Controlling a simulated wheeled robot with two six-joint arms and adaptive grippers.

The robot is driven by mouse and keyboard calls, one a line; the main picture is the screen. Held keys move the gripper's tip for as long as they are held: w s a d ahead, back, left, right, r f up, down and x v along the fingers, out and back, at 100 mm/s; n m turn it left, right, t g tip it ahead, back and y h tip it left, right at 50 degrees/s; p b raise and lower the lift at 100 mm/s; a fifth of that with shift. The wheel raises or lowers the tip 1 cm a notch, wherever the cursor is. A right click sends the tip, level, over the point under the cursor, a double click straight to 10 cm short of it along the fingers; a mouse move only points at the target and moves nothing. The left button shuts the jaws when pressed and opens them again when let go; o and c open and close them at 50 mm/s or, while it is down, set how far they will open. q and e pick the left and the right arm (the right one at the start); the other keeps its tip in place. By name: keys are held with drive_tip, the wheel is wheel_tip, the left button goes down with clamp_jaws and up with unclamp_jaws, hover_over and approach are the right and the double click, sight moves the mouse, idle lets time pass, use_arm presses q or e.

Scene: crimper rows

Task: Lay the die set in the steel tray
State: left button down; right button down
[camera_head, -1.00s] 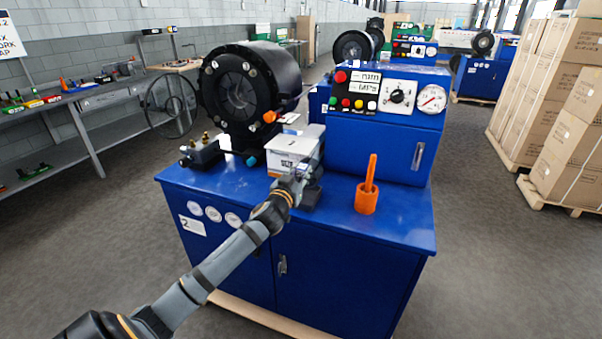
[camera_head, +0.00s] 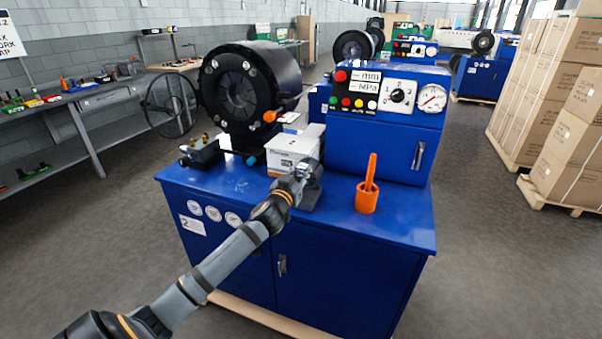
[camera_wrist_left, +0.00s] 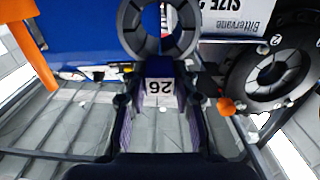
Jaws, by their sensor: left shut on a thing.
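My left gripper (camera_head: 305,174) is above the blue cabinet top, just in front of the white box. It also shows in the left wrist view (camera_wrist_left: 160,100), with its fingers shut on a dark block bearing a white label "26". A grey segmented ring (camera_wrist_left: 158,48) lies just beyond the label; the two look like the die set, but I cannot tell exactly how they join. In the head view the gripper mostly hides the held thing. A dark low block (camera_head: 312,198) shows beside the gripper. I cannot make out a steel tray. My right gripper is not in view.
The white box (camera_head: 292,146) and an orange cup with an orange stick (camera_head: 366,198) stand on the blue cabinet (camera_head: 400,228). The black crimper head (camera_head: 240,95) and blue control box (camera_head: 375,150) rise behind. The cabinet top's right front is clear. A grey workbench (camera_head: 90,92) stands left.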

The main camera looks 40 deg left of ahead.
use_arm(q)
drive_tip(key=shift+f+b, duration=1.7)
drive_tip(key=shift+b, duration=0.05)
idle(0.6)
drive_tip(key=c, duration=1)
unclamp_jaws()
drive_tip(key=shift+s+d+r, duration=0.1)
drive_tip(key=shift+f, duration=0.45)
drive_tip(key=shift+v, duration=5.95)
drive_tip(key=shift+r, duration=0.15)
